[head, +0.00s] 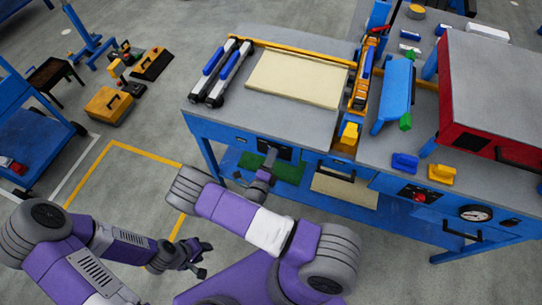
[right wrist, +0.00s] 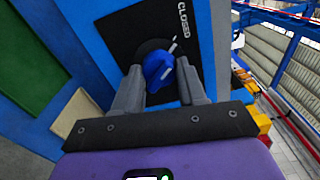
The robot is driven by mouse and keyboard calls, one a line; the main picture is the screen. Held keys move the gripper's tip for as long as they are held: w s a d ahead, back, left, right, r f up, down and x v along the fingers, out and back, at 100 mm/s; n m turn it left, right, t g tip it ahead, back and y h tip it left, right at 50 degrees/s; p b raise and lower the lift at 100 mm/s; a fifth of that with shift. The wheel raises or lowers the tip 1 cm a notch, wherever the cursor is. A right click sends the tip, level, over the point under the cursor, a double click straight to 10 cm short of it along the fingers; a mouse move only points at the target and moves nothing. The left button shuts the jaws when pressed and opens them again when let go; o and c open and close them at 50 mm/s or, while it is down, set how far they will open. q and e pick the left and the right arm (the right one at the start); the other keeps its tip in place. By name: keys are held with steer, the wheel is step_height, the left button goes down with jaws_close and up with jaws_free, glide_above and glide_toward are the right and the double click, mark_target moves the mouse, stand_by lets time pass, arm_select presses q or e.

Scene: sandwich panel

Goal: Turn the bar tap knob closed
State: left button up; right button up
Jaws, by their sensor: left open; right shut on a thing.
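The blue tap knob (right wrist: 158,68) sits on a black plate (right wrist: 140,30) in the right wrist view. A white pointer (right wrist: 174,45) beside the knob points up and slightly right, towards the lower end of the white word CLOSED (right wrist: 183,20). My right gripper (right wrist: 159,84) is shut on the knob, a finger on each side. In the head view my right gripper (head: 268,163) reaches the black plate on the bench front, and the knob is hidden there. My left gripper (head: 194,257) is open and empty over the floor, away from the bench.
The blue workbench (head: 225,145) carries a cream panel (head: 300,77), clamps and a blue-and-orange tool. A red-sided grey box (head: 485,90) stands at the right. A gauge (head: 474,213) and red button (head: 419,197) are on the front. Open floor lies left of the bench.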

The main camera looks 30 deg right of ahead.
steer(key=shift+s+n, duration=0.1)
steer(key=shift+n, duration=0.5)
steer(key=shift+f+n, duration=0.1)
steer(key=shift+n, duration=0.2)
steer(key=o, duration=1)
steer(key=shift+o, duration=0.2)
steer(key=shift+a, duration=0.1)
steer(key=p+v, duration=0.1)
steer(key=v, duration=0.6)
steer(key=shift+s, duration=0.2)
